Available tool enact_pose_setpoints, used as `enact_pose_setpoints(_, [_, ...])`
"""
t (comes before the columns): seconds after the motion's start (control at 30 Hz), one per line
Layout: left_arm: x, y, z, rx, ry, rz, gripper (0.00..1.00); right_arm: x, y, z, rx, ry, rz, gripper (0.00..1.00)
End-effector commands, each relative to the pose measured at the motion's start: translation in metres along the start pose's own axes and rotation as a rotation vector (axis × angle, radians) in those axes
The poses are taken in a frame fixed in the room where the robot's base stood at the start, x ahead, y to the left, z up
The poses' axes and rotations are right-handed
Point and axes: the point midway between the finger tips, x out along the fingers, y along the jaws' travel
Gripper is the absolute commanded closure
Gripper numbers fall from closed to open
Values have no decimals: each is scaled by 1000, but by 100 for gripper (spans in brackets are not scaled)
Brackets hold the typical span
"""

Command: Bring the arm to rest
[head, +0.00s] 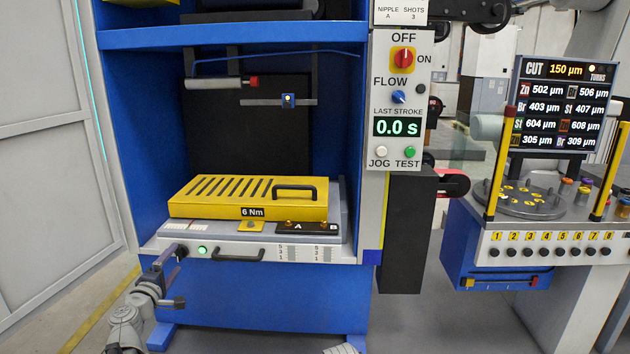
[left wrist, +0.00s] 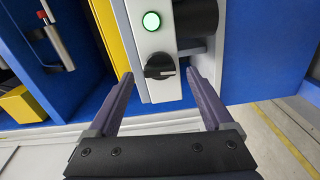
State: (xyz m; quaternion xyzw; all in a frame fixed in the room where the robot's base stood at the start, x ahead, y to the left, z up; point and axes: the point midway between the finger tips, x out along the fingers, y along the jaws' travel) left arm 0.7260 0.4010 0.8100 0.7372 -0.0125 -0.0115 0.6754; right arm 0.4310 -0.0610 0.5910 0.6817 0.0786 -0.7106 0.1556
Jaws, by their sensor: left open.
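My left gripper (head: 181,276) is at the lower left of the blue machine, in front of its front panel. In the left wrist view its two fingers (left wrist: 160,75) are apart, with nothing held between them. A black rotary knob (left wrist: 160,66) on the grey panel shows between the fingertips; whether they touch it I cannot tell. A lit green button (left wrist: 152,20) is just beyond the knob; it also shows in the head view (head: 202,249). My right gripper is not in view.
A yellow slotted fixture (head: 250,212) marked 6 Nm sits on the grey tray (head: 180,240), with a black handle (head: 238,257) in front. A control panel (head: 401,100) hangs right of the bay. A dial station (head: 550,245) stands further right. Floor (head: 105,300) shows at left.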

Motion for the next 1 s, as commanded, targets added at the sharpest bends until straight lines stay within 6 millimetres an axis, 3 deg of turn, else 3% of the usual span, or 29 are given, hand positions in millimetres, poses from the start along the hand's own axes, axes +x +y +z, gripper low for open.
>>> enact_pose_setpoints(0.03, [11, 0, -1, 0, -2, 0, 15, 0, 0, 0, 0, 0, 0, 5])
enact_pose_setpoints(0.2, [25, 0, 0, 0, -1, 0, 15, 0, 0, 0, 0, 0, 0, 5])
enact_pose_setpoints(0.6, [21, 0, 0, -3, 0, 0, 15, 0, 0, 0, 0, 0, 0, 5])
enact_pose_setpoints(0.77, [1, 0, 1, 0, 1, 0, 15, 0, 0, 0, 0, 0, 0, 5])
enact_pose_setpoints(1.0, [-45, 0, 2, 0, 2, 0, 15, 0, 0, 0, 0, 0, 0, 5])
